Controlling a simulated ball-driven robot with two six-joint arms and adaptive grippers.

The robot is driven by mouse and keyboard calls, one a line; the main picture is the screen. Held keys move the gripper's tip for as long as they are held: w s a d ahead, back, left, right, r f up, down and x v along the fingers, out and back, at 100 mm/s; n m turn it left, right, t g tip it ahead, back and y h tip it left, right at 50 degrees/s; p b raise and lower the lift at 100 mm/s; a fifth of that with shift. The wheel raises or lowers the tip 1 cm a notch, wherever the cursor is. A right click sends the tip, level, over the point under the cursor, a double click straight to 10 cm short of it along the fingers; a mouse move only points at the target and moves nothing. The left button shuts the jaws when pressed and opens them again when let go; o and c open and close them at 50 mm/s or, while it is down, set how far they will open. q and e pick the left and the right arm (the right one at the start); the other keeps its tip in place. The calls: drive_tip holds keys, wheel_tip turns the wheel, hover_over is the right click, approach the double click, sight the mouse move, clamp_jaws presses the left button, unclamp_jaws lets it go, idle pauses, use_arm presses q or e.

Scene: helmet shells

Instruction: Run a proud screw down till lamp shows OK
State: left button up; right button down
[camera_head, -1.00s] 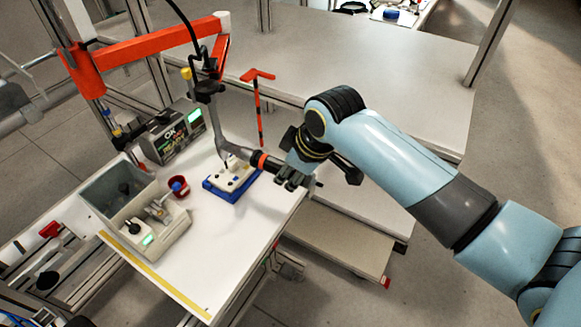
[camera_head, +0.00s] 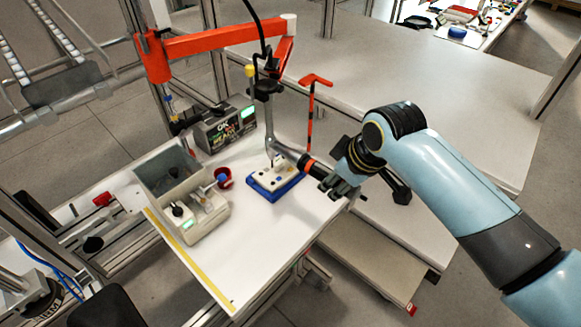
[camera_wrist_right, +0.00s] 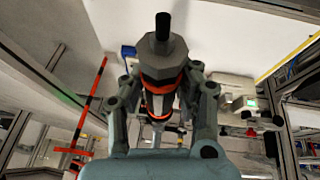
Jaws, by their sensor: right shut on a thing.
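My right gripper (camera_head: 333,183) is shut on the handle of the screwdriving tool (camera_head: 285,150), which hangs from a red jointed arm. In the right wrist view, my fingers (camera_wrist_right: 163,85) close around the tool's dark grey and orange body (camera_wrist_right: 160,70) from both sides. I cannot tell whether the bit touches a screw. The lamp box (camera_head: 225,128) carries the words OK and READY; a green panel glows at its upper right. My left gripper is out of view.
A grey bin unit (camera_head: 165,180) with a small green display stands left of the tray, with a red cup (camera_head: 223,178) between. The red jointed arm (camera_head: 215,43) spans above the table. A red-and-black post (camera_head: 311,105) stands behind. The front of the table is clear.

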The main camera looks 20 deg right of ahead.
drive_tip(key=shift+r, duration=1.1)
drive_tip(key=shift+d, duration=0.1)
drive_tip(key=w+d, duration=0.3)
drive_tip(key=d, duration=0.5)
drive_tip(key=shift+w, duration=0.15)
drive_tip(key=shift+f, duration=0.1)
drive_tip(key=shift+f, duration=0.55)
